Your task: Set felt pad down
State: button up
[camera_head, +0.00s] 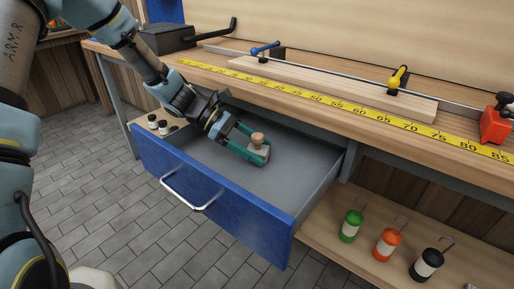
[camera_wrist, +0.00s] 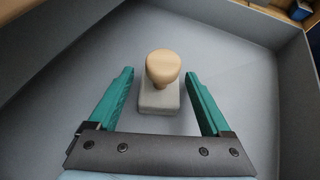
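The felt pad is a grey block with a round wooden knob on top. It sits upright inside the open blue drawer (camera_head: 222,209). In the wrist view the felt pad (camera_wrist: 159,97) stands on the grey drawer floor between my two green fingers. My gripper (camera_wrist: 160,78) is open, with a visible gap on both sides of the pad. In the head view my gripper (camera_head: 254,141) reaches down into the drawer around the felt pad (camera_head: 258,139). No finger touches the pad in the wrist view.
The drawer walls (camera_wrist: 270,20) surround my gripper. The drawer floor right of the pad is bare. Above is the workbench with a yellow ruler (camera_head: 330,104), a wooden board (camera_head: 340,87) and clamps. Green, orange and black hooked containers stand on the lower shelf (camera_head: 335,262).

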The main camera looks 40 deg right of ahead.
jog(key=p+v, duration=0.1)
jog(key=v, duration=1.1)
jog(key=shift+r, duration=0.15)
